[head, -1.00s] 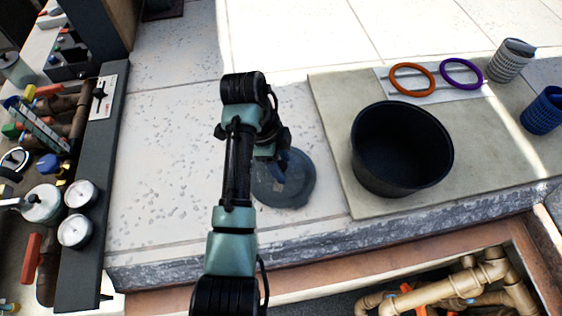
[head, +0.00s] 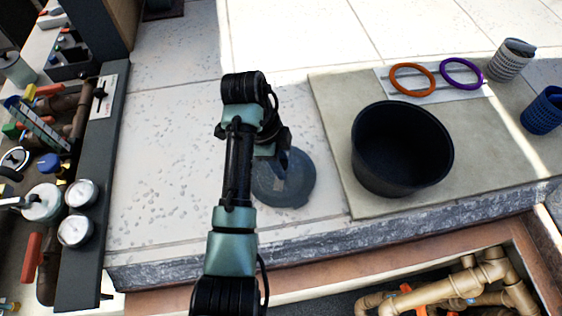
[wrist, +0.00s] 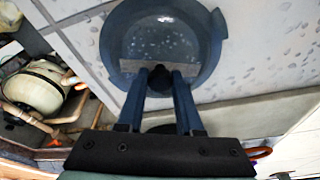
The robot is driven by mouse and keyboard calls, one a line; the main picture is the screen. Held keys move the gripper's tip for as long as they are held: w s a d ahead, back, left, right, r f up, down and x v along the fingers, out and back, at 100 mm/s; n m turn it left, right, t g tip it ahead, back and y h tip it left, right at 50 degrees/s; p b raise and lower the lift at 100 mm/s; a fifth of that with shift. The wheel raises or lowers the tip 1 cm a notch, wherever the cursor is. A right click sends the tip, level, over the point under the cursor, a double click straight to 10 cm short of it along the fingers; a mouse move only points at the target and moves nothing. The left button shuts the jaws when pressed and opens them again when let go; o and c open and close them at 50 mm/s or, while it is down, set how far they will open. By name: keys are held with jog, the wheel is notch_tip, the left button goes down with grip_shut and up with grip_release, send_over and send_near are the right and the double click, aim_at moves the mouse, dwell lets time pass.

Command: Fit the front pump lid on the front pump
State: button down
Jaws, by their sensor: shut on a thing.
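The pump lid (head: 302,190) is a round, see-through blue-grey disc at the pale paving, left of the mat. It also fills the top middle of the wrist view (wrist: 195,60). My gripper (head: 281,178) points down over the lid. In the wrist view, its blue fingers (wrist: 160,76) are shut on the dark knob at the lid's near edge. Whether the lid touches the paving is hard to tell. A cream rounded pump body (wrist: 38,92) shows at the left of the wrist view, down in the pit; I cannot tell which pump it is.
A black bucket (head: 402,150) stands on the grey-green mat (head: 340,115). Behind it lie an orange ring (head: 412,79) and a purple ring (head: 461,73). A grey basket (head: 511,60) and a blue basket (head: 543,110) are at right. Beige pipes (head: 470,284) lie in the pit.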

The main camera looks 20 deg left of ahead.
aim_at(285, 165)
jog(key=shift+s+d+f, duration=0.1)
jog(key=shift+s+f, duration=0.15)
jog(key=shift+f, duration=0.15)
jog(key=shift+w+r+p, duration=0.25)
jog(key=shift+r+p, duration=0.7)
jog(key=shift+p, duration=0.2)
jog(key=shift+d+p+v, duration=0.25)
jog(key=shift+p+v, duration=0.65)
jog(key=shift+v, duration=0.15)
jog(key=shift+w+a, duration=0.1)
jog(key=shift+w, duration=0.05)
